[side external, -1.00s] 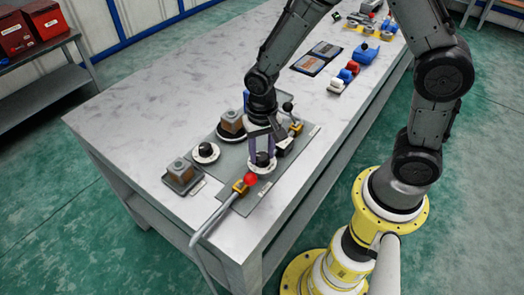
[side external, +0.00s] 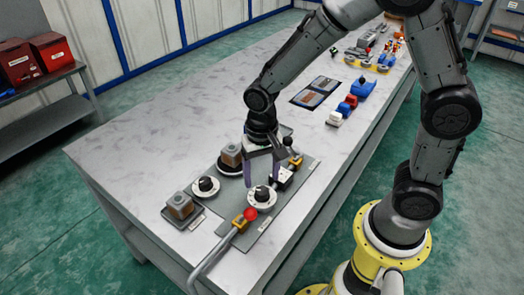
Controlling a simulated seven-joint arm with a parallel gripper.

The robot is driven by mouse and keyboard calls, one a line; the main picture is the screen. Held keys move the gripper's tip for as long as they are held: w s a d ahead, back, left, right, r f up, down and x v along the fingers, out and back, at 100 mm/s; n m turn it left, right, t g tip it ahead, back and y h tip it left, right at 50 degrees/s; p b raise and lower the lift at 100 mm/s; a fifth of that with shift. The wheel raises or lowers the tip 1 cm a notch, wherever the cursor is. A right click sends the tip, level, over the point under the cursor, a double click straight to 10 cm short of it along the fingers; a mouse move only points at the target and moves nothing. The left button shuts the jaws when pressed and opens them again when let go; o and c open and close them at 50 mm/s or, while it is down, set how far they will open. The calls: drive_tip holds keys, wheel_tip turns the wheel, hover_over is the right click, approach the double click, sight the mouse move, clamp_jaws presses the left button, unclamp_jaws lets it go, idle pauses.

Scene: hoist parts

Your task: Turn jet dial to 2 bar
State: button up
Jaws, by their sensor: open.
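Two round dials with black knobs and pale marked rings sit on a grey panel (side external: 265,228). The front dial (side external: 262,198) is under my gripper; the other dial (side external: 206,188) is to its left. I cannot read their markings or tell which is the jet dial. My gripper (side external: 263,180) points down, open, with its two purple fingers just above or behind the front dial's knob, one towards each side. I cannot tell whether they touch it.
A red-ended lever (side external: 249,214) stands close in front of the dial, and a black-knobbed lever (side external: 289,144) behind. Brown blocks (side external: 179,205) (side external: 232,155) sit to the left. Blue, red and white parts (side external: 348,103) lie farther back. The table's left part is clear.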

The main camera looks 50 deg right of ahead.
wheel_tip(320, 180, up, 9)
drive_tip(key=shift+r, duration=0.2)
idle(0.3)
wheel_tip(320, 180, up, 7)
drive_tip(key=t, duration=0.2)
hover_over(263, 189)
drive_tip(key=s+d, duration=0.3)
drive_tip(key=s+d+r+t, duration=0.2)
drive_tip(key=s, duration=0.2)
drive_tip(key=s+d+f+n+t, duration=0.1)
drive_tip(key=s+n, duration=0.5)
drive_tip(key=s, duration=0.2)
drive_tip(key=shift+f+n+t, duration=0.2)
drive_tip(key=shift+n+t, duration=0.1)
